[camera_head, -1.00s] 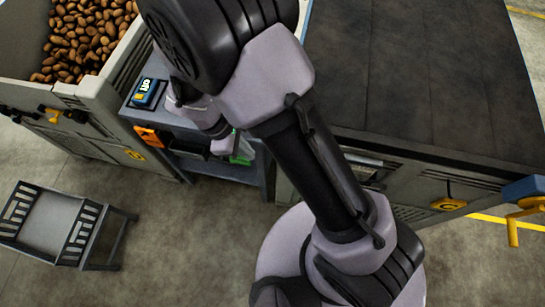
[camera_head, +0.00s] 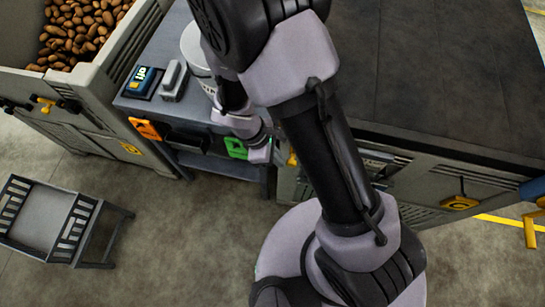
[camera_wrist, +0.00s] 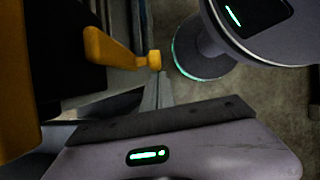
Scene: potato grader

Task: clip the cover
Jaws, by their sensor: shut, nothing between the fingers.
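No part is clearly recognisable as the cover. A yellow lever (camera_wrist: 108,48) with a round knob stands out from a dark panel in the wrist view, close above my gripper's thin fingers (camera_wrist: 157,92). I cannot tell whether they touch. A small yellow part also shows in the head view (camera_head: 293,160), at the left end of the dark-topped machine (camera_head: 430,70). My gripper (camera_head: 260,152) is beside it, shut and empty, in front of the bench; its fingertips are hard to make out there.
A bench (camera_head: 150,107) carries a blue device (camera_head: 143,80), a grey block (camera_head: 174,78) and a pale cylinder (camera_head: 196,52). A potato crate (camera_head: 110,75) stands left. A rack (camera_head: 45,215) stands on otherwise open floor.

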